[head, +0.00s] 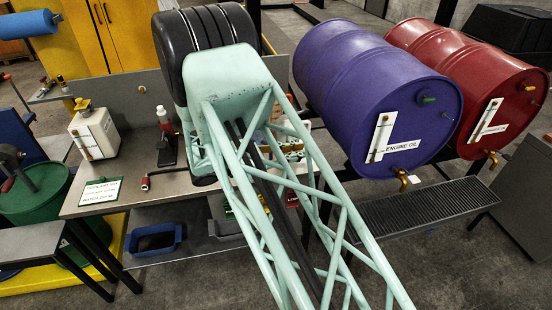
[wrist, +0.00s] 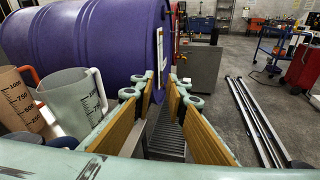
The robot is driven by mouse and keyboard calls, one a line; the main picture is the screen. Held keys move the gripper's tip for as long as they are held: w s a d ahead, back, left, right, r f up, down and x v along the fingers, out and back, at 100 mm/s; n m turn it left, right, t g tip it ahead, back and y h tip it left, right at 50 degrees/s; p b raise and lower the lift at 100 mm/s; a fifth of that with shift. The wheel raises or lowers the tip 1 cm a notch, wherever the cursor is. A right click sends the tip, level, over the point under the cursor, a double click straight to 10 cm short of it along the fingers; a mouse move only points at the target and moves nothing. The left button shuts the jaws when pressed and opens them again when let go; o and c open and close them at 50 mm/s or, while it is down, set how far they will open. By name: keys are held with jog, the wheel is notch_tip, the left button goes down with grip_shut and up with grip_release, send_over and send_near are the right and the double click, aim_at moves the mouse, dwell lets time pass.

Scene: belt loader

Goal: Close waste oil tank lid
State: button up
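I cannot identify the waste oil tank or its lid for certain in either view. A green drum (head: 38,192) stands at the left edge of the head view, with dark fittings above it; no label on it is readable and I cannot tell if it has an open lid. My gripper (wrist: 162,92) shows in the wrist view with its two tan-padded fingers apart and nothing between them. It points past the end of the purple engine oil drum (wrist: 85,40), toward a dark grate (wrist: 168,135). In the head view my arm hides the gripper.
The purple drum (head: 365,85) and a red drum (head: 470,85) lie above a drip grate (head: 425,208). The bench (head: 140,190) carries a white container (head: 92,130). Measuring jugs (wrist: 72,100) stand left of my gripper.

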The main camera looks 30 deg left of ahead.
jog(key=w+d+r+m+g+h, duration=0.1)
jog(key=w+d+r+m+g, duration=0.15)
jog(key=d, duration=0.35)
jog(key=w+d+r+m+g+h, duration=0.1)
jog(key=d+r+m, duration=0.15)
jog(key=d, duration=0.45)
jog(key=s+d+r+m+g+y+b, duration=0.1)
jog(key=s+d+r+m+g, duration=0.25)
jog(key=d, duration=0.75)
jog(key=s+d+r+m+g+y+b, duration=0.1)
jog(key=d+r+m+g+y, duration=0.2)
jog(key=d+r, duration=0.55)
jog(key=s+d+r+m+g+b, duration=0.1)
jog(key=s+d+r+m+g, duration=0.25)
jog(key=d, duration=0.85)
jog(key=s+d+r+m+t+y+b, duration=0.1)
jog(key=s+d+r+m+y, duration=0.1)
jog(key=s+d+r+m, duration=0.5)
jog(key=s+d+r+m+t+y, duration=0.1)
jog(key=s+d+r+m+y, duration=0.2)
jog(key=s, duration=0.6)
jog(key=s+d+f+m, duration=0.1)
jog(key=s, duration=0.9)
jog(key=s+d+f+m+t, duration=0.1)
jog(key=s+d+f+m, duration=0.1)
jog(key=s, duration=0.7)
jog(key=shift+s+d+f+y, duration=0.15)
jog(key=shift+s+d+y, duration=0.05)
jog(key=shift+s+y, duration=0.2)
